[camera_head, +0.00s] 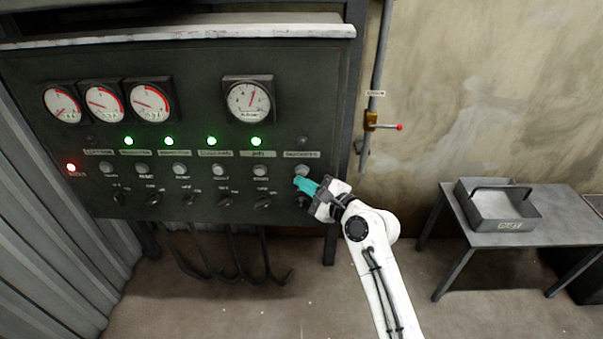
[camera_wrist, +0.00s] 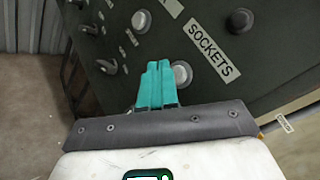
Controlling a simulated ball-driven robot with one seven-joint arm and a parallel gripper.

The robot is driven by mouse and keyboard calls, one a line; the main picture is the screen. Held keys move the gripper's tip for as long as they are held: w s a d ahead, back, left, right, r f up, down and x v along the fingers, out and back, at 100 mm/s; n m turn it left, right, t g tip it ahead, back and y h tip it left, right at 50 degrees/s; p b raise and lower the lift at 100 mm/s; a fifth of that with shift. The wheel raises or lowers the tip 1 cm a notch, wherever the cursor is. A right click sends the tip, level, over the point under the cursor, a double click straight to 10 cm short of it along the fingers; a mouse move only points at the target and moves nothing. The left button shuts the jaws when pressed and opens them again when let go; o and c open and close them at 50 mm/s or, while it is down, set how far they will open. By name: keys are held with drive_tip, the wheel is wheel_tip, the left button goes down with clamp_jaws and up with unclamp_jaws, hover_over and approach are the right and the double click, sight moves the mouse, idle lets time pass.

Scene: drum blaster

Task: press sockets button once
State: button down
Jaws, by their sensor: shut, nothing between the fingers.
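The sockets button (camera_head: 301,170) is a round pale button at the right end of the panel's button row. In the wrist view the button (camera_wrist: 182,72) sits below the white SOCKETS label (camera_wrist: 213,48), partly hidden behind the fingers. My gripper (camera_head: 298,182) has teal fingers, shut and empty, with the tips just below the button in the head view. In the wrist view the closed fingertips (camera_wrist: 158,66) lie just left of the button. I cannot tell whether they touch it. The lamp (camera_wrist: 240,20) above the label looks dark.
The dark panel (camera_head: 200,110) carries several gauges, buttons and knobs. Several green lamps (camera_head: 212,141) and a red lamp (camera_head: 71,167) are lit. A pipe with a red-tipped valve (camera_head: 384,126) runs right of it. A metal table (camera_head: 480,238) with a tray (camera_head: 497,222) stands far right.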

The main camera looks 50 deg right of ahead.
drive_tip(key=shift+w+d, duration=0.1)
idle(0.7)
drive_tip(key=shift+w+d, duration=0.15)
drive_tip(key=shift+d, duration=0.1)
drive_tip(key=shift+w+d, duration=0.3)
drive_tip(key=shift+d, duration=0.05)
idle(0.8)
drive_tip(key=shift+s+a+p, duration=0.1)
drive_tip(key=shift+a+p, duration=0.05)
drive_tip(key=shift+p, duration=0.15)
drive_tip(key=shift+s+a+p, duration=0.45)
drive_tip(key=shift+a, duration=0.1)
drive_tip(key=shift+s+a, duration=0.1)
drive_tip(key=s+a+p, duration=0.1)
drive_tip(key=a, duration=0.1)
drive_tip(key=s+a+p, duration=0.1)
drive_tip(key=s, duration=0.1)
drive_tip(key=shift+a+p, duration=0.3)
drive_tip(key=shift+a, duration=0.1)
idle(1.0)
